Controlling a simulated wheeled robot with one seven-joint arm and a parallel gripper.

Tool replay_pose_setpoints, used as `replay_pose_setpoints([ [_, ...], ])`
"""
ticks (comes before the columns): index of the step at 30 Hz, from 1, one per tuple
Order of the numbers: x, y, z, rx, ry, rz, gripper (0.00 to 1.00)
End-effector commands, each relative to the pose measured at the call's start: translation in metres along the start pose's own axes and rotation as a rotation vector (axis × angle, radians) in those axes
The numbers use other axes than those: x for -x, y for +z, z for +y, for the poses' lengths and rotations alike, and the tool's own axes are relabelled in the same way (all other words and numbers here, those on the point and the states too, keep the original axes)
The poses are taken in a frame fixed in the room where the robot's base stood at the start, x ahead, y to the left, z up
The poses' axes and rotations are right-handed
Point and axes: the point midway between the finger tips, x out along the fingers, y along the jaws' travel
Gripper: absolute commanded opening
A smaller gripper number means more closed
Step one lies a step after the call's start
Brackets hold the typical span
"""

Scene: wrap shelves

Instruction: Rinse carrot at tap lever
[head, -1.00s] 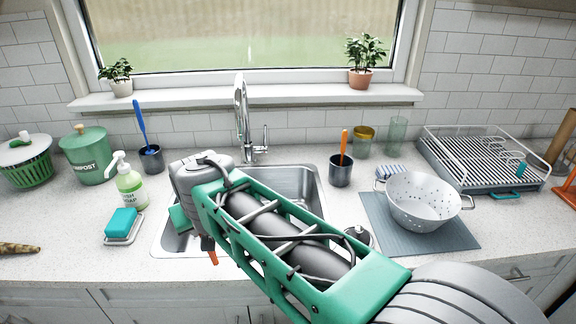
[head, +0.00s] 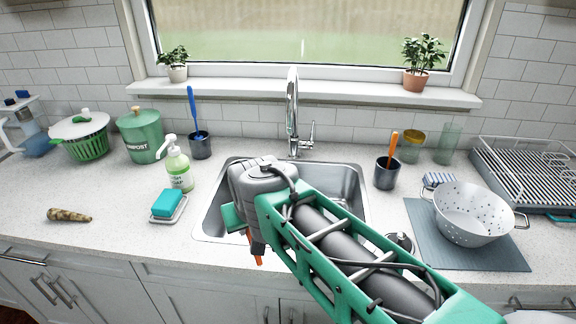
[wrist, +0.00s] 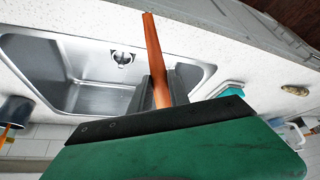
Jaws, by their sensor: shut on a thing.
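My gripper (wrist: 161,92) is shut on the orange carrot (wrist: 153,55), which sticks out past the fingers in the wrist view. In the head view the carrot (head: 254,248) hangs below my gripper, by the front left part of the sink (head: 345,185). The arm hides part of the basin, and the fingers are mostly hidden there. The chrome tap (head: 292,105) stands behind the sink, with its tap lever (head: 309,137) on the right side. My gripper is well in front of the lever and apart from it. No running water shows.
A soap bottle (head: 178,168) and a teal sponge (head: 167,203) on a dish stand left of the sink. A brownish root vegetable (head: 69,215) lies farther left. A dark cup (head: 387,174) and a white colander (head: 466,215) stand to the right.

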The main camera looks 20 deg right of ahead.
Motion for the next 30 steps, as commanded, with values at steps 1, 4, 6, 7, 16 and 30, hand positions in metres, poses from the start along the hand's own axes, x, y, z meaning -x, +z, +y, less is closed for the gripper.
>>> replay_pose_setpoints([
  [1, 0.002, 0.004, -0.003, 0.002, -0.001, 0.001, 0.0],
  [4, 0.006, 0.011, -0.008, 0.003, -0.001, 0.001, 0.0],
  [6, 0.009, 0.015, -0.011, 0.002, -0.001, 0.001, 0.0],
  [7, 0.01, 0.018, -0.012, 0.002, -0.001, 0.001, 0.0],
  [16, 0.022, 0.038, -0.026, 0.002, -0.001, 0.0, 0.0],
  [30, 0.024, 0.041, -0.027, 0.0, 0.0, 0.0, 0.0],
])
